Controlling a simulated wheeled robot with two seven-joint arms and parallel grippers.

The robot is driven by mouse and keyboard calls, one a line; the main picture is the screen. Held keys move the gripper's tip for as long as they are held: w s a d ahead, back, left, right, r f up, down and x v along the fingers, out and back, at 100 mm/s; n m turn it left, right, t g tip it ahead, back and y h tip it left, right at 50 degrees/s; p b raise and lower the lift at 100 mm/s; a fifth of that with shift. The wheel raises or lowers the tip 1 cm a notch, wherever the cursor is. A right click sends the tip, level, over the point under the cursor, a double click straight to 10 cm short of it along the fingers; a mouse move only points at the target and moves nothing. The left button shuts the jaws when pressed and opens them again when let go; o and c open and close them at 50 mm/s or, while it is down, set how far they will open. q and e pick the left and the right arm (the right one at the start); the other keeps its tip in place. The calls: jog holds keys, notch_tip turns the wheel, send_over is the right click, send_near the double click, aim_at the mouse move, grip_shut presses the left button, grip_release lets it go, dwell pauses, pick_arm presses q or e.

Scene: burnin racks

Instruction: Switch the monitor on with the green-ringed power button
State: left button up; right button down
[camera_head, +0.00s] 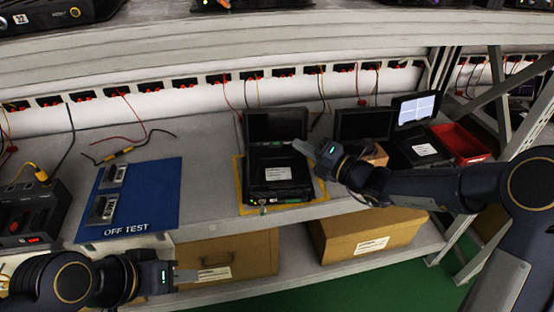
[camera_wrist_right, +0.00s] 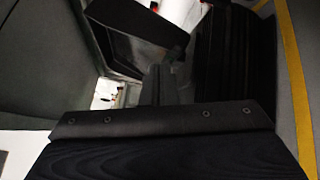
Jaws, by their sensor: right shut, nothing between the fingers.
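A black open-lid unit with a dark screen (camera_head: 277,125) stands inside a yellow outline on the bench. Its lower body (camera_head: 280,175) carries a white label, and a small green spot (camera_head: 263,210) shows at its front edge. I cannot make out a green ring there. My right gripper (camera_head: 301,147) is shut and empty, over the right side of this unit near its hinge; I cannot tell if it touches. My left gripper (camera_head: 187,276) is low in front of the bench, away from the unit, and its fingers' opening is unclear.
Right of the unit are another dark screen (camera_head: 364,124), a unit with a lit screen (camera_head: 416,109) and a red tray (camera_head: 460,145). A blue "OFF TEST" mat (camera_head: 150,205) with two small devices lies left. Cardboard boxes (camera_head: 225,257) sit on the shelf below. A yellow line (camera_wrist_right: 292,70) crosses the wrist view.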

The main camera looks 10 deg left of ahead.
jog(key=shift+s, duration=0.1)
jog(key=shift+s+d+r, duration=0.1)
jog(key=shift+s+r, duration=0.1)
jog(key=shift+s, duration=0.3)
jog(key=shift+s+d+r+p, duration=0.2)
jog(key=shift+s+r+p, duration=0.1)
jog(key=shift+s, duration=0.65)
jog(key=shift+s+d+r+p, duration=0.15)
jog(key=shift+s+r, duration=0.2)
jog(key=shift+s, duration=0.55)
jog(key=shift+s+d+r+p, duration=0.2)
jog(key=shift+s+r+p, duration=0.1)
jog(key=shift+s, duration=0.65)
